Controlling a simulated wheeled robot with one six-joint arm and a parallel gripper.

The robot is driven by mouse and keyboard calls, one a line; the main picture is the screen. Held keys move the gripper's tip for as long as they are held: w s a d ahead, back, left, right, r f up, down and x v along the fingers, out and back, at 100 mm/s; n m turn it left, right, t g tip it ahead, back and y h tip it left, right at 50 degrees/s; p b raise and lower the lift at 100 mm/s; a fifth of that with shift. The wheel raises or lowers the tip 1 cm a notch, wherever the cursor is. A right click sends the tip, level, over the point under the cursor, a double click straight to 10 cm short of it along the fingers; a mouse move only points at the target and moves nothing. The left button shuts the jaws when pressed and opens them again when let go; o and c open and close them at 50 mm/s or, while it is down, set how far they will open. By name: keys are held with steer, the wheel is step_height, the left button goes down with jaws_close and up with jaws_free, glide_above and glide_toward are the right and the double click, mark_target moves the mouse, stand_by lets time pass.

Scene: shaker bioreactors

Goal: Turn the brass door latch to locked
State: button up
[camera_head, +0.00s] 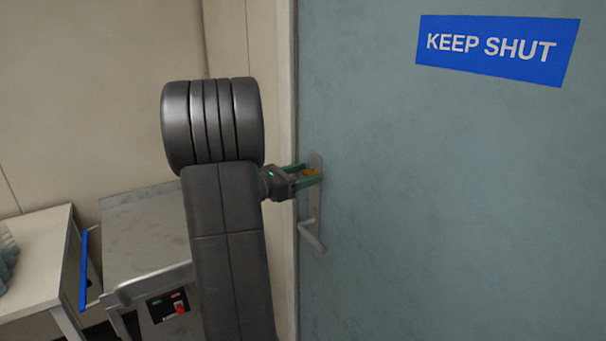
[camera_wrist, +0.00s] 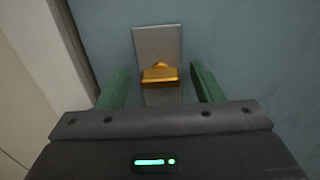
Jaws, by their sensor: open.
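The brass latch (camera_wrist: 160,75) sits on a metal plate (camera_wrist: 158,40) on the blue-grey door (camera_head: 450,200). In the wrist view its bar lies crosswise, level in the picture. My gripper (camera_wrist: 160,83) is open, with one green finger on each side of the latch. Gaps show between the fingers and the latch, so they do not appear to touch it. In the head view the brass latch (camera_head: 309,171) shows small between the green fingers (camera_head: 305,175) of my gripper, at the plate's upper part.
A lever handle (camera_head: 311,235) sits below the latch on the same plate. A blue "KEEP SHUT" sign (camera_head: 498,47) is on the door. At lower left stand a metal cabinet (camera_head: 145,235) with a red switch (camera_head: 180,308) and a white table (camera_head: 35,255).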

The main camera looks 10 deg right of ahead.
steer(key=c, duration=1)
steer(key=shift+f+b, duration=0.15)
steer(key=shift+b, duration=0.35)
steer(key=shift+f+m+b, duration=0.15)
steer(key=shift+m+b, duration=0.65)
steer(key=shift+b, duration=0.2)
steer(key=m+b, duration=0.5)
steer(key=b, duration=0.3)
steer(key=m+b, duration=0.6)
steer(key=b, duration=0.1)
steer(key=m+b, duration=0.5)
steer(key=b, duration=0.3)
steer(key=shift+s+b, duration=0.25)
steer(key=shift+b, duration=0.05)
steer(key=shift+m, duration=0.3)
